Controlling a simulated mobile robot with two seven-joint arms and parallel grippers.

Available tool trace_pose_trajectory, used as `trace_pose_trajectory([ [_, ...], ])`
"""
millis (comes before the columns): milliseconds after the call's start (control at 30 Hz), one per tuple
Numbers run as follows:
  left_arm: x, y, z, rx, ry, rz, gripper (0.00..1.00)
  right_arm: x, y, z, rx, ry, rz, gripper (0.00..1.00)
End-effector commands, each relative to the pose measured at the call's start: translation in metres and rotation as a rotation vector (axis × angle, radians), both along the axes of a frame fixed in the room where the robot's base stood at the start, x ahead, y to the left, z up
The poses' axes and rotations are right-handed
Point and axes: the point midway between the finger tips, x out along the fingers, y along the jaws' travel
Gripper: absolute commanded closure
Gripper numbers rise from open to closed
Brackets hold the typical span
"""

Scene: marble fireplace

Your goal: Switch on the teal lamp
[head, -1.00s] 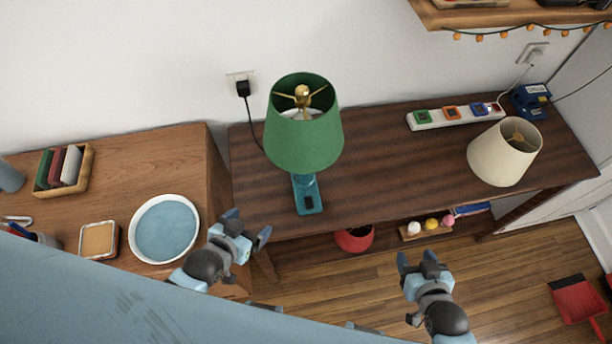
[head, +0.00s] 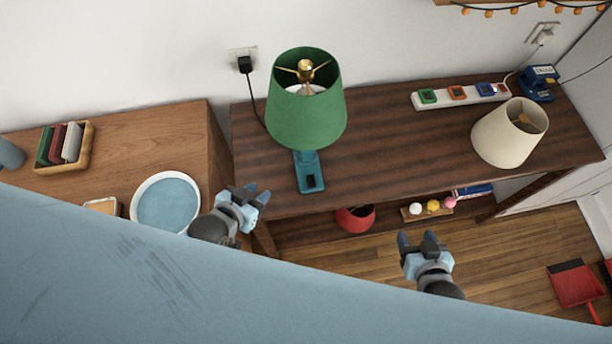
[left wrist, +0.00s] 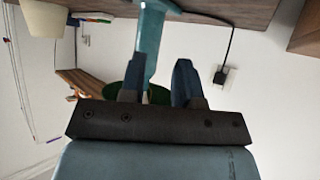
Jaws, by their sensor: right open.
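The teal lamp (head: 308,163) stands upright on the dark wooden table, with a green shade (head: 305,115) and a dark switch (head: 311,181) on its base. Its teal body (left wrist: 151,45) also shows in the left wrist view, upside down, beyond the fingers; the shade is mostly hidden behind them. My left gripper (head: 258,194) is open and empty, left of the lamp base and apart from it. Its fingers (left wrist: 159,82) stand apart in the left wrist view. My right gripper (head: 419,240) is open and empty in front of the table, to the right.
A cord runs from behind the lamp to a black plug (head: 245,64) in the wall outlet. A cream lamp (head: 509,133) and a power strip (head: 460,95) stand on the table's right part. A bowl (head: 166,204) sits on the left cabinet.

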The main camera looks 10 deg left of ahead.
Motion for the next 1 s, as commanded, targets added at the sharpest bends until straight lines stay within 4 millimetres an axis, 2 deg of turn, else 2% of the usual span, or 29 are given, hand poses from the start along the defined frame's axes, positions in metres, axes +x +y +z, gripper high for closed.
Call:
trace_pose_trajectory([
  [33, 0.014, -0.006, 0.004, 0.001, -0.017, -0.044, 0.82, 0.000, 0.000, -0.010, 0.000, 0.000, 0.000, 0.43],
  [100, 0.031, -0.018, 0.014, 0.003, -0.029, -0.119, 0.98, 0.000, 0.000, -0.019, 0.000, 0.001, 0.001, 0.43],
  [133, 0.037, -0.023, 0.019, 0.006, -0.032, -0.154, 1.00, 0.000, 0.000, -0.023, 0.000, 0.001, 0.001, 0.43],
  [233, 0.052, -0.039, 0.034, 0.030, -0.033, -0.284, 1.00, -0.001, 0.001, -0.037, 0.002, 0.004, 0.002, 0.43],
  [400, 0.058, -0.053, 0.051, 0.110, -0.006, -0.492, 1.00, -0.001, 0.004, -0.056, 0.004, 0.005, 0.006, 0.43],
  [633, 0.048, -0.048, 0.057, 0.244, 0.064, -0.700, 1.00, 0.000, 0.005, -0.076, 0.006, 0.005, 0.010, 0.43],
  [1000, 0.060, -0.026, 0.050, 0.276, 0.051, -0.811, 1.00, 0.001, 0.005, -0.071, 0.006, -0.001, 0.010, 0.43],
])
